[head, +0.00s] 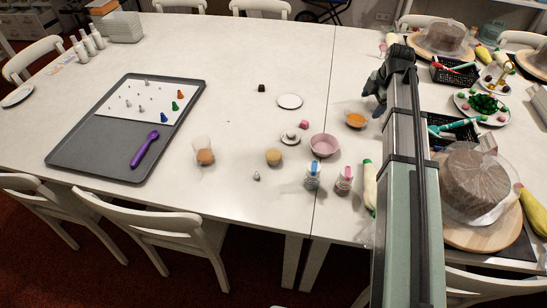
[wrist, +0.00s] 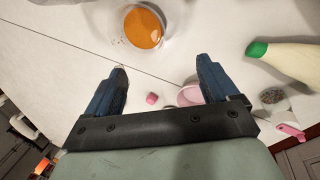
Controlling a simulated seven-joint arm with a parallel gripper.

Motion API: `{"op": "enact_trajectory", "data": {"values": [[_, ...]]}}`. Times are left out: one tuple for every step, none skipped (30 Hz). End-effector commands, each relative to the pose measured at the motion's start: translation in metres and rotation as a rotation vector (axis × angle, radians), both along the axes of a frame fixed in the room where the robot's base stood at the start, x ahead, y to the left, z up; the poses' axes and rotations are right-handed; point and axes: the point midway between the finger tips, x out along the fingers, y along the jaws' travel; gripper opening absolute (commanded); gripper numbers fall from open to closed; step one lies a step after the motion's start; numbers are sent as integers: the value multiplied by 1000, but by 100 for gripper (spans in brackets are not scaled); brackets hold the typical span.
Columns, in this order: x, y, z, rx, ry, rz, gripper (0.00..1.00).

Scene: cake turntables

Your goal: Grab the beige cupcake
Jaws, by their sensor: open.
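A small beige, round-topped item that looks like the beige cupcake (head: 274,157) stands on the white table, left of the pink bowl (head: 324,145). A browner item (head: 205,157) sits in or behind a clear cup farther left. My gripper (head: 375,90) is to the right of and beyond the beige item, above the table near the orange bowl (head: 355,120). I cannot make out the beige item in the wrist view.
A grey tray (head: 70,150) is at left. The table centre is mostly free.

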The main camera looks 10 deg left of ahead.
Motion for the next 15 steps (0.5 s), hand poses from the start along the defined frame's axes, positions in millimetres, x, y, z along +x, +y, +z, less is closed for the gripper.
{"op": "enact_trajectory", "data": {"values": [[0,13,0,0,0,17,87],[0,21,0,0,0,28,87],[-1,35,0,1,-1,47,87],[-2,47,1,1,-1,62,87],[-3,60,1,0,-1,80,87],[-5,78,1,0,-2,103,87],[-7,92,2,1,-3,122,87],[-9,105,2,1,-3,140,87],[-13,123,3,1,-4,165,87],[-16,137,3,0,-5,183,87],[-19,150,3,1,-5,201,87],[-25,168,4,1,-6,226,87],[-29,181,4,1,-7,244,87],[-34,193,5,0,-8,262,87],[-40,209,5,0,-9,284,87]]}}
